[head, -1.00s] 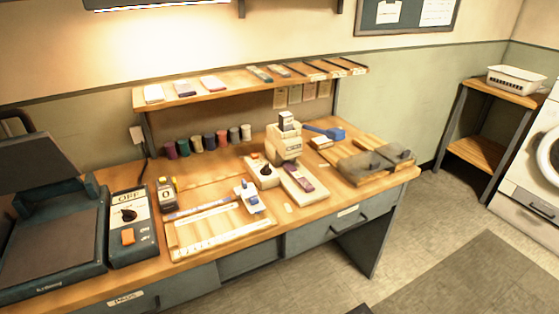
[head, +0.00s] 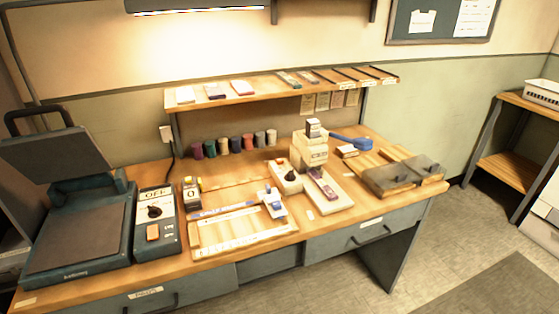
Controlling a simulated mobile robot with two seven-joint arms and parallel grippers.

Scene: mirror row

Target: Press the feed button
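No button has a readable "feed" label at this size. A dark control box (head: 155,222) on the bench has a white panel marked OFF, a black knob (head: 154,211) and an orange button (head: 153,232). A small white unit (head: 286,178) beside the beige stamping machine (head: 311,148) has a black knob and a small red spot, perhaps a button. Neither of my grippers is in view.
A heat press (head: 75,225) with its lid raised stands at the left. A guide board (head: 240,232) lies at the bench front. Spools (head: 235,143) line the back under a shelf (head: 265,95). Floor (head: 450,265) is clear at the right.

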